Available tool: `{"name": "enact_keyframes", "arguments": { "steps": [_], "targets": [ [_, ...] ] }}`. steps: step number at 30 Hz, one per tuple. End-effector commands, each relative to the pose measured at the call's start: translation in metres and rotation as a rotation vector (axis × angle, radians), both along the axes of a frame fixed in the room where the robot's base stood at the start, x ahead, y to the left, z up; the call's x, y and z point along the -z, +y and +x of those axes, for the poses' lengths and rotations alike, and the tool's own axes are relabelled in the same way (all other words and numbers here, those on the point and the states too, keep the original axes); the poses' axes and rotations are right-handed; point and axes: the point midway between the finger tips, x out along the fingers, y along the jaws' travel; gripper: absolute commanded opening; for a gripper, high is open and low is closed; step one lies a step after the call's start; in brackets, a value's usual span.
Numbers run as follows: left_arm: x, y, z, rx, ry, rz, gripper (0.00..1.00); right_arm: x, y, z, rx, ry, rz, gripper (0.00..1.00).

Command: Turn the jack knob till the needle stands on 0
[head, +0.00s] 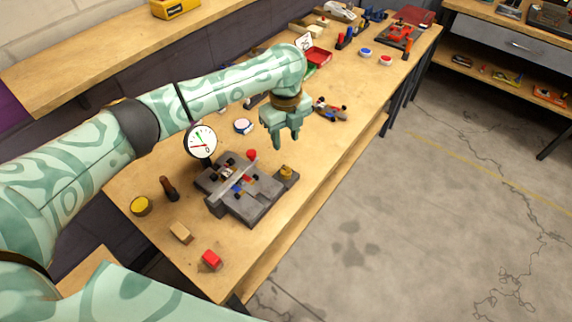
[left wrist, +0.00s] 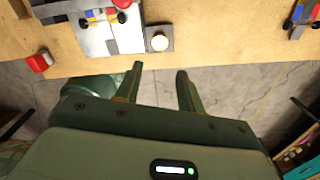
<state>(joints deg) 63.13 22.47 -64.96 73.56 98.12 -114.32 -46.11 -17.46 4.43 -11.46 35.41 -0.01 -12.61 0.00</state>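The brass jack knob (head: 286,170) stands on a small grey block at the right side of the dark grey slot track fixture (head: 245,206). In the left wrist view the knob (left wrist: 160,42) is just beyond the fingertips. The round white dial gauge (head: 202,140) stands behind the fixture's left end. A green mark and a red line show on its face; the needle's exact reading is too small to tell. My left gripper (head: 286,141) is open and empty, above and behind the knob, its fingers (left wrist: 159,70) apart. My right gripper is out of view.
A small toy car (head: 240,180) sits on the fixture under a clear bar. A red block (head: 212,259), a tan block (head: 181,232), a yellow-topped tin (head: 140,206) and a dark handle (head: 168,188) lie in front and left. Another toy car (head: 330,109) is behind the gripper.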

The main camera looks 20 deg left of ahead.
Motion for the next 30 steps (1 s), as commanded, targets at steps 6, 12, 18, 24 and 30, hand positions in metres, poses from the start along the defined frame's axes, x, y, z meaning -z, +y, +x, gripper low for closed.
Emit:
{"name": "enact_keyframes", "arguments": {
  "steps": [6, 12, 18, 24, 30],
  "targets": [
    [0.066, 0.000, -0.001, -0.001, 0.006, 0.001, 0.39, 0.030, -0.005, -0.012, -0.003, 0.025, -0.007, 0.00],
    [0.108, 0.000, -0.001, 0.000, 0.004, 0.002, 0.39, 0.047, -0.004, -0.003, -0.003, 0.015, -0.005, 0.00],
    [0.127, 0.000, 0.000, 0.000, 0.000, 0.001, 0.39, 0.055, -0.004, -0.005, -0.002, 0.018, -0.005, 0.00],
    [0.129, 0.000, 0.000, 0.000, -0.001, 0.001, 0.39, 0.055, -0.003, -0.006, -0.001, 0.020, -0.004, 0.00],
    [0.129, 0.000, 0.000, 0.000, -0.001, 0.001, 0.22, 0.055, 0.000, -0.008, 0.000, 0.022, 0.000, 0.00]
  ]
}}
